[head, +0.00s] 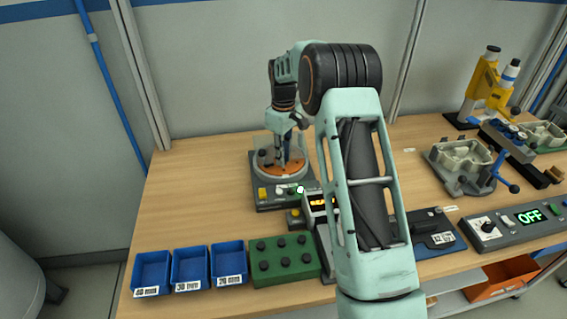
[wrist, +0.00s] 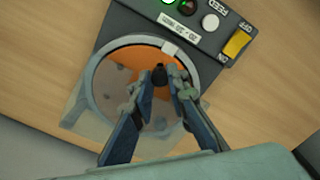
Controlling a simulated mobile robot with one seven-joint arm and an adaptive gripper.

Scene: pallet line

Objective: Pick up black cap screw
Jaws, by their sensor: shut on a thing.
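A black cap screw (wrist: 159,74) shows between the fingertips of my gripper (wrist: 161,83) in the wrist view. My gripper is shut on it, inside the clear-walled round bowl (wrist: 98,97) with an orange floor. In the head view my gripper (head: 283,157) reaches down into the same bowl (head: 262,166). The screw itself is too small to make out there. I cannot tell whether it touches the bowl floor.
The feeder base (head: 262,201) has a yellow switch and a lit green light. Three blue bins (head: 190,267) and a green block with black knobs (head: 285,260) stand in front. Fixtures (head: 462,168) stand at right. The bench at left is clear.

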